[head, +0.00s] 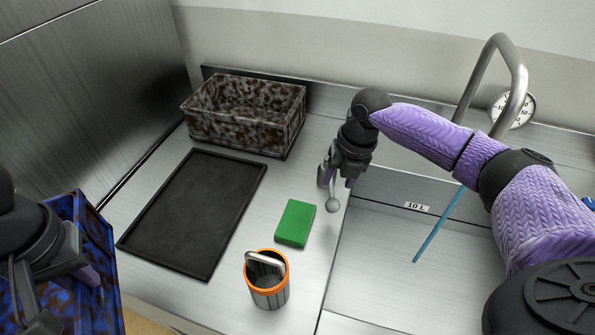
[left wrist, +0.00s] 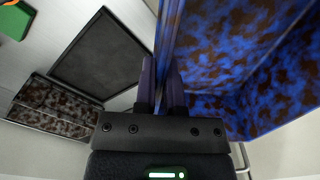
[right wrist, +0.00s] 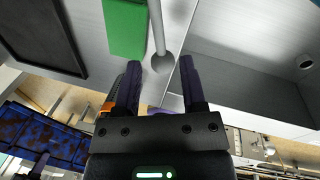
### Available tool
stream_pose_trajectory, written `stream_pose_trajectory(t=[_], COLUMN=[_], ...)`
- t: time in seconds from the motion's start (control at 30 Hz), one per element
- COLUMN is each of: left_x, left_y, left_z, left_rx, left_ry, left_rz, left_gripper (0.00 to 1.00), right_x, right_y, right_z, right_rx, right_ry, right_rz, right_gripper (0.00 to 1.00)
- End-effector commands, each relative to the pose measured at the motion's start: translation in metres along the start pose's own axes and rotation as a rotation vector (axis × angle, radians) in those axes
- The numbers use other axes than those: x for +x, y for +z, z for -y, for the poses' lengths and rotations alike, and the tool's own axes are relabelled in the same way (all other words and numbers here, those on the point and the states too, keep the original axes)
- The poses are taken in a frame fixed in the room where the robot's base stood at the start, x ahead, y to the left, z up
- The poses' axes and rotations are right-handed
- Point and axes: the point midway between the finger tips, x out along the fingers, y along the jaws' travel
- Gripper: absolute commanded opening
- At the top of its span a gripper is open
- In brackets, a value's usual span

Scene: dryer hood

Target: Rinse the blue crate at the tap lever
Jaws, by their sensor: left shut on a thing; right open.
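The blue crate (head: 100,235), stained with brown patches, is at the lower left in the head view, partly cut off. My left gripper (head: 88,275) is shut on its wall; the left wrist view shows the fingers (left wrist: 162,85) on either side of the blue wall (left wrist: 215,60). The tap lever (head: 332,205), a grey rod with a ball end, is beside my right gripper (head: 335,180). In the right wrist view the open fingers (right wrist: 160,75) have the ball (right wrist: 162,63) just ahead, between their tips. A thin blue streak (head: 438,230), seemingly water, runs below the curved spout (head: 515,75).
A brown-stained crate (head: 240,135) stands at the back. A black tray (head: 195,210), green block (head: 296,223) and orange-rimmed cup (head: 267,283) occupy the counter. A round gauge (head: 520,110) is behind the spout.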

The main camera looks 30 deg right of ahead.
Motion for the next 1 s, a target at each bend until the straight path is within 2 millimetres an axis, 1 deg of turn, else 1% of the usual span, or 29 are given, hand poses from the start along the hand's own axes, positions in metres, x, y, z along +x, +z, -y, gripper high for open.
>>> stream_pose_trajectory(t=[0.03,0.1,0.2,0.3,0.43,0.87,0.93,0.97,1.0], left_x=[-0.007,-0.011,-0.014,-0.017,-0.017,-0.018,-0.026,-0.033,-0.043], left_y=[0.000,0.000,0.000,0.000,0.000,0.000,0.000,0.000,0.000], left_z=[0.000,0.000,0.000,0.000,0.000,0.000,0.000,0.000,0.000], left_rx=[0.000,0.000,0.000,0.000,0.000,0.000,0.000,0.000,0.000], left_ry=[0.000,0.000,0.000,0.000,0.000,0.000,0.000,0.000,0.000], left_rz=[-0.002,-0.003,-0.004,-0.004,-0.004,-0.005,-0.006,-0.007,-0.009], left_gripper=[0.00,0.00,0.00,0.00,0.00,0.00,0.00,0.00,0.00], right_x=[-0.019,-0.038,-0.062,-0.078,-0.087,-0.088,-0.096,-0.102,-0.113], right_y=[0.001,0.001,0.001,0.001,0.000,0.000,0.000,0.000,0.000], right_z=[-0.001,-0.001,-0.001,-0.001,-0.001,-0.001,-0.002,-0.003,-0.005], right_rx=[0.000,0.001,0.001,0.001,0.000,0.000,0.000,0.000,0.000], right_ry=[0.001,0.001,0.001,0.001,0.001,0.001,0.001,0.002,0.003], right_rz=[0.005,0.005,0.004,0.004,0.001,0.001,0.002,0.003,0.005], right_gripper=[0.53,0.53,0.53,0.53,0.53,0.53,0.53,0.53,0.53])
